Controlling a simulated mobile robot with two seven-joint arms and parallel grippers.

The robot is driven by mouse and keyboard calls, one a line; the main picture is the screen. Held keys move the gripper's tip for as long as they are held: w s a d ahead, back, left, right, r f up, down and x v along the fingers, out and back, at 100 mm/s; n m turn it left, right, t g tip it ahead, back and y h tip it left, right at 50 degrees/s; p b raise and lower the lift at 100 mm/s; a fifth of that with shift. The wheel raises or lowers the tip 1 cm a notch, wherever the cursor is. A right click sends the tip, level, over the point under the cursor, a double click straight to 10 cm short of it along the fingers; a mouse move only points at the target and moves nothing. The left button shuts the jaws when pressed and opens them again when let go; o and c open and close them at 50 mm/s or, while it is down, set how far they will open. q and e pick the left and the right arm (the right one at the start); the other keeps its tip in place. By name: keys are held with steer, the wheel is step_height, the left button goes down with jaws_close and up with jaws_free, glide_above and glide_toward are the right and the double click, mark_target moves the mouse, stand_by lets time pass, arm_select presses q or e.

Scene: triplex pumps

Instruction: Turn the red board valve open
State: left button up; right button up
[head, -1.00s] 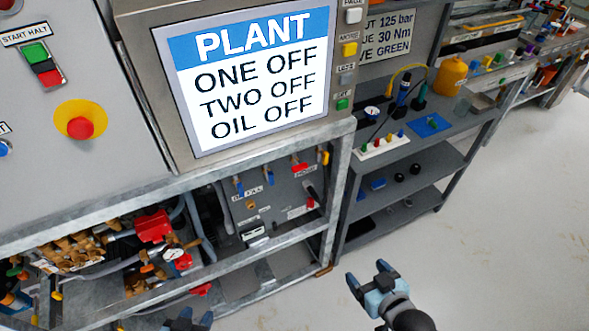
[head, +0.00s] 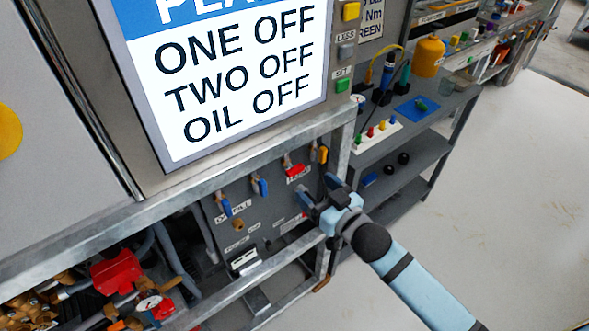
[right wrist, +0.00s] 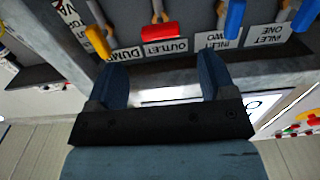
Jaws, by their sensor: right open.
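The red board valve (head: 294,170) has a red lever handle and sits on the grey valve board under the screen. In the right wrist view the red handle (right wrist: 162,32) lies level above an upside-down label reading OUTLET. My right gripper (head: 318,192) is in front of the board, a little right of and below the red handle. In the right wrist view its two fingers (right wrist: 162,70) are spread and empty, with the red handle beyond the gap and apart from them. My left gripper is out of view.
Blue valves (head: 261,187) stand left of the red one, and a yellow valve (head: 322,153) stands close on its right. A metal frame rail (head: 270,268) crosses below the board. Grey shelving (head: 425,150) stands at the right, with open floor in front.

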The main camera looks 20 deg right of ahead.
mark_target(298, 172)
steer(key=x, duration=0.8)
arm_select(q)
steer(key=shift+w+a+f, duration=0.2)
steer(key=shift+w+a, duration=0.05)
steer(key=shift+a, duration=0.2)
arm_select(e)
steer(key=shift+f, duration=0.1)
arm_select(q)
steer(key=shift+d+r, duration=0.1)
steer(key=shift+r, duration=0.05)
arm_select(e)
steer(key=shift+c, duration=0.4)
steer(key=c, duration=0.9)
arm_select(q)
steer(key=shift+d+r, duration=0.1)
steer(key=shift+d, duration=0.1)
arm_select(e)
steer(key=shift+o, duration=0.2)
